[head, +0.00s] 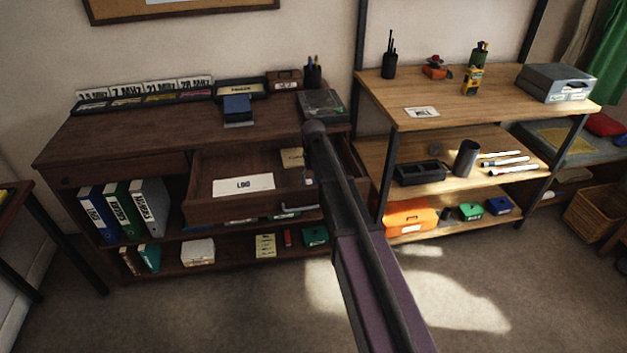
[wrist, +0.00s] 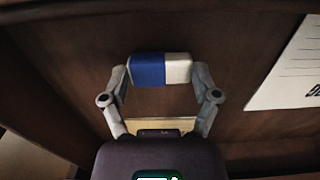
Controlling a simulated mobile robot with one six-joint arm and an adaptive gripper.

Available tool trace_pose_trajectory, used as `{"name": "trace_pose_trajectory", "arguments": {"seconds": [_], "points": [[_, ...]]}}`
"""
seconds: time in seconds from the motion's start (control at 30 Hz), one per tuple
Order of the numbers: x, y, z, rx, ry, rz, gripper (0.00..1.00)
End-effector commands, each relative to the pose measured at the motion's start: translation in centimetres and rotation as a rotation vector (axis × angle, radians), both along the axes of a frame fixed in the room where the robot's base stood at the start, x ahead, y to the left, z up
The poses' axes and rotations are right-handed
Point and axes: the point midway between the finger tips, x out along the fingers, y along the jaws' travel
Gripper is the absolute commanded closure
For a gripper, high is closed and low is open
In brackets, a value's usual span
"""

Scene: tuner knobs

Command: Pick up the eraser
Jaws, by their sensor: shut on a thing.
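A blue and white eraser (wrist: 148,69) is between the fingertips of my gripper (wrist: 161,74) in the wrist view. The fingers touch its two ends, blue on the left and white on the right, and are shut on it. Behind it is the dark brown wood of the open drawer (head: 225,162). Whether the eraser touches the drawer floor is not clear.
A white paper (head: 243,184) with lettering lies in the drawer; its corner shows in the wrist view (wrist: 296,75). A cream piece (wrist: 115,125) lies by my fingers. The drawer's walls are close around. A wooden shelf unit (head: 440,117) stands to the right.

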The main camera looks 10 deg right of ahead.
Motion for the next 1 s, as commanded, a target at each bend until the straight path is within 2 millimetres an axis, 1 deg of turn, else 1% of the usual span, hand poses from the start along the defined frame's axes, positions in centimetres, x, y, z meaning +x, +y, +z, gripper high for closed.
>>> {"name": "trace_pose_trajectory", "arguments": {"seconds": [0.03,0.6,0.8,1.0], "points": [[0.0,0.0,0.8,0.0,0.0,0.0,0.57],[0.0,0.0,6.6,0.0,0.0,0.0,0.57],[0.0,0.0,7.9,0.0,0.0,0.0,0.57],[0.0,0.0,8.5,0.0,0.0,0.0,0.57]]}}
